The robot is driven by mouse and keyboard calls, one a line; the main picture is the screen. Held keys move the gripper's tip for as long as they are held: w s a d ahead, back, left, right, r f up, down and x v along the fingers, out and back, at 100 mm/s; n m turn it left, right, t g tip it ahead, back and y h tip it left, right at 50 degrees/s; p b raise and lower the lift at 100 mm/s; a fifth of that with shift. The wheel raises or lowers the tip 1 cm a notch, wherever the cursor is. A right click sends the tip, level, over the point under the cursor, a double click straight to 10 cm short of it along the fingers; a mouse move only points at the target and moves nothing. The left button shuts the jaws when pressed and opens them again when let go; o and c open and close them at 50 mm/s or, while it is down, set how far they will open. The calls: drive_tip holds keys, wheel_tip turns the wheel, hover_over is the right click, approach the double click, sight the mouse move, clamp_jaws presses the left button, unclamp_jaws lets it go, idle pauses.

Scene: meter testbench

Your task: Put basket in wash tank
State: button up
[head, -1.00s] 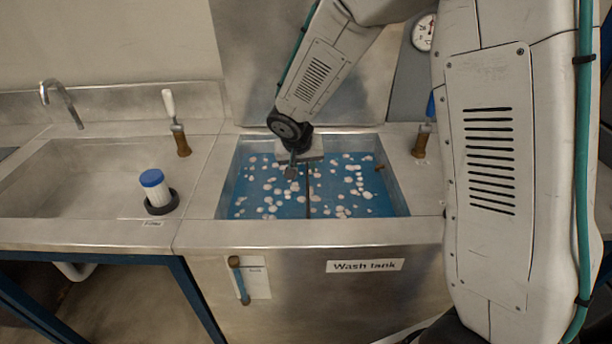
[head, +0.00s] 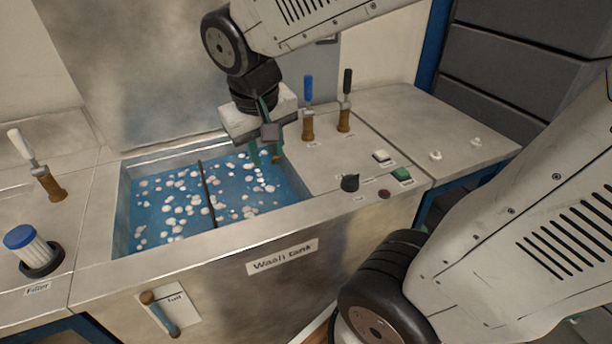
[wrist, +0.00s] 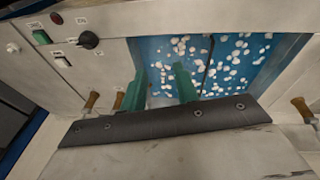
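The wash tank (head: 285,262) is a steel basin of blue liquid dotted with white patches, labelled on its front. A thin dark bar (head: 206,192) crosses the liquid from back to front; whether it belongs to a basket I cannot tell. No basket is clearly visible. My gripper (head: 265,158) is above the tank's right back corner, pointing down. Its green fingers stand apart with nothing between them in the wrist view (wrist: 161,82). The dark bar also shows in the wrist view (wrist: 206,68), to the right of the fingers.
Right of the tank are a blue-handled lever (head: 308,110), a black-handled lever (head: 345,100), a black knob (head: 350,182) and a green switch (head: 401,174). A white-handled lever (head: 40,165) and a blue-capped filter (head: 30,248) stand at left. The right counter end is mostly clear.

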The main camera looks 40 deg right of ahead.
drive_tip(key=s+a+r+n+y, duration=0.1)
drive_tip(key=s+n+y, duration=0.1)
drive_tip(key=s, duration=1)
drive_tip(key=shift+a+r+g, duration=0.2)
drive_tip(key=shift+g, duration=0.2)
